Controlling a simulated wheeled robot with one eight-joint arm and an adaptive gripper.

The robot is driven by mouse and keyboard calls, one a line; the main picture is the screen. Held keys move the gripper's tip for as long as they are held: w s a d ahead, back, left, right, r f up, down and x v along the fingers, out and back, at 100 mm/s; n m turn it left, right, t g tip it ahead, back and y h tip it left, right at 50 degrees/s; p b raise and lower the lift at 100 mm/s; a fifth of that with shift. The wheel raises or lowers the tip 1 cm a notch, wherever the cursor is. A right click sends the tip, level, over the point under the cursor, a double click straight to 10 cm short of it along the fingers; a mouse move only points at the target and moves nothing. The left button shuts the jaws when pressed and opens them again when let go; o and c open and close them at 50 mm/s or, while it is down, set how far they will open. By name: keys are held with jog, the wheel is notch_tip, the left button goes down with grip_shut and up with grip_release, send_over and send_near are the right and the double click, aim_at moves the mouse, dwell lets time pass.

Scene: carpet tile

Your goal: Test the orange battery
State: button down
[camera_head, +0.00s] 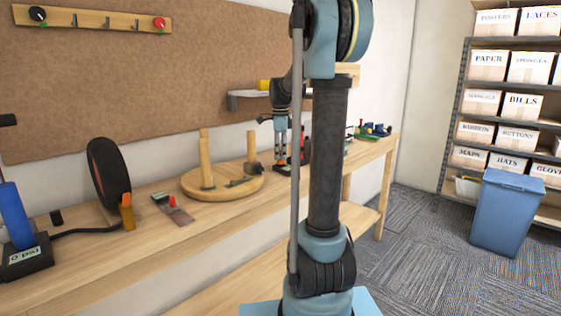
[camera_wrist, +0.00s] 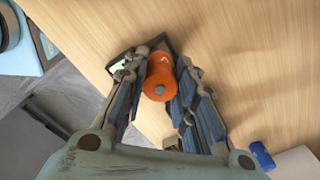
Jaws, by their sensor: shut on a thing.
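The orange battery (camera_wrist: 160,76) is between the fingers of my gripper (camera_wrist: 157,85) in the wrist view, with its round metal end toward the camera. The fingers are shut on it from both sides. A dark-framed thing with a pale patch (camera_wrist: 121,68) is just behind the battery, partly hidden by the left finger; whether the battery touches it I cannot tell. In the head view my gripper (camera_head: 281,160) is over the bench, right of the round wooden board, and my arm hides part of that area.
On the wooden bench (camera_head: 100,262) stand a round board with pegs (camera_head: 222,187), a black disc on a stand (camera_head: 108,172), a small red-tipped device (camera_head: 172,208) and a blue upright tool (camera_head: 16,215). A small blue cylinder (camera_wrist: 262,155) lies on the bench. A blue bin (camera_head: 507,215) stands right.

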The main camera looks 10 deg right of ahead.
aim_at(280, 161)
notch_tip(280, 161, down, 3)
jog(key=shift+r, duration=0.1)
jog(key=shift+s+f, duration=0.25)
jog(key=shift+f, duration=0.1)
jog(key=c, duration=1.3)
grip_release()
jog(key=shift+w+f, duration=0.3)
jog(key=shift+w, duration=0.05)
jog(key=shift+s+r, duration=0.1)
jog(key=shift+s+r, duration=0.1)
jog(key=shift+r, duration=0.1)
notch_tip(280, 161, up, 13)
jog(key=shift+f, duration=0.15)
